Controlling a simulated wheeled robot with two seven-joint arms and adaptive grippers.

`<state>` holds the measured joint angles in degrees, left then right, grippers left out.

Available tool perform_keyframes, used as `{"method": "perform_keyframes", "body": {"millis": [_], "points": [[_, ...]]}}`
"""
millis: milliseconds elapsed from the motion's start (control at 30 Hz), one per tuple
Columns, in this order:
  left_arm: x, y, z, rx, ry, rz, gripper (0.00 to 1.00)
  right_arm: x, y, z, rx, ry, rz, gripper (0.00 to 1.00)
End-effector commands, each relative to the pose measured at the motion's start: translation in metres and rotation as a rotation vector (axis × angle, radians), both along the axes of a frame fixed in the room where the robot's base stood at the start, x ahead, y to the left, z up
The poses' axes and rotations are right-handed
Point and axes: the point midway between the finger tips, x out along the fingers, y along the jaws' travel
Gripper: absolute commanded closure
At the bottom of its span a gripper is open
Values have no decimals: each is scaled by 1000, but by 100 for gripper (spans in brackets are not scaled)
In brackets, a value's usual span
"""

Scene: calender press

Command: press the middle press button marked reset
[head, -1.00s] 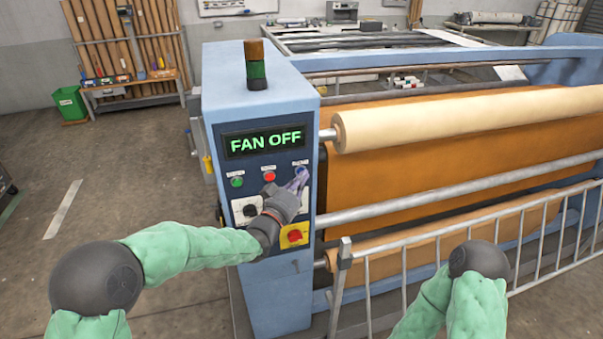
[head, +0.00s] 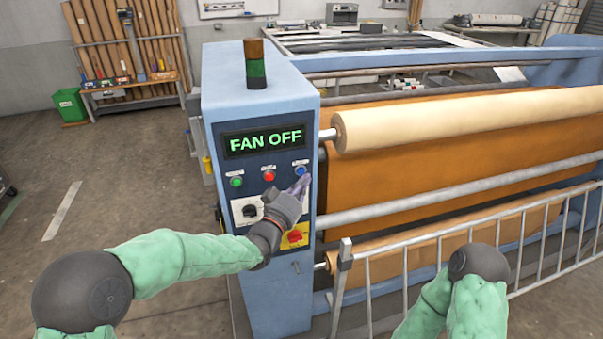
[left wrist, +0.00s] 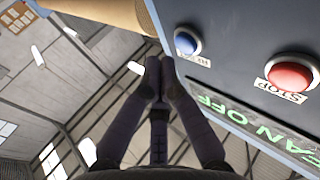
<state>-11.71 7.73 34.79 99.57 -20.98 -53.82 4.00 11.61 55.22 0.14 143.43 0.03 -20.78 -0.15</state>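The control panel has a row of three buttons under the display: a green button (head: 236,182), a red button (head: 269,176) in the middle and a blue button (head: 301,171) at the right. In the left wrist view the red button (left wrist: 290,75) is marked STOP; the label by the blue button (left wrist: 187,43) is hard to read. My left gripper (head: 304,182) is just below the blue button and looks apart from it. In the left wrist view its fingertips (left wrist: 159,68) are together, with nothing between them. My right gripper is out of view.
The display (head: 265,140) reads FAN OFF. Below the buttons are a black rotary switch (head: 249,211) and a red knob on a yellow plate (head: 295,237). A metal railing (head: 450,255) and rollers (head: 470,118) lie to the right. Open floor lies left of the cabinet.

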Motion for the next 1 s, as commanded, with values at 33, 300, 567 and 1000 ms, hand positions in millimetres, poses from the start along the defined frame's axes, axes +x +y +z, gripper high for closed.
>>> {"method": "perform_keyframes", "body": {"millis": [33, 300, 567, 1000], "points": [[-5, -2, -1, 0, 0, -1, 100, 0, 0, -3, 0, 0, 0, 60], [-27, -9, -2, 0, 0, -2, 100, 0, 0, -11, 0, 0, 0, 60], [-42, -14, -1, 0, 0, -1, 100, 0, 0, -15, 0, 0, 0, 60], [-43, -14, -1, 0, 1, 0, 100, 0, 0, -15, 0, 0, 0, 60]]}}
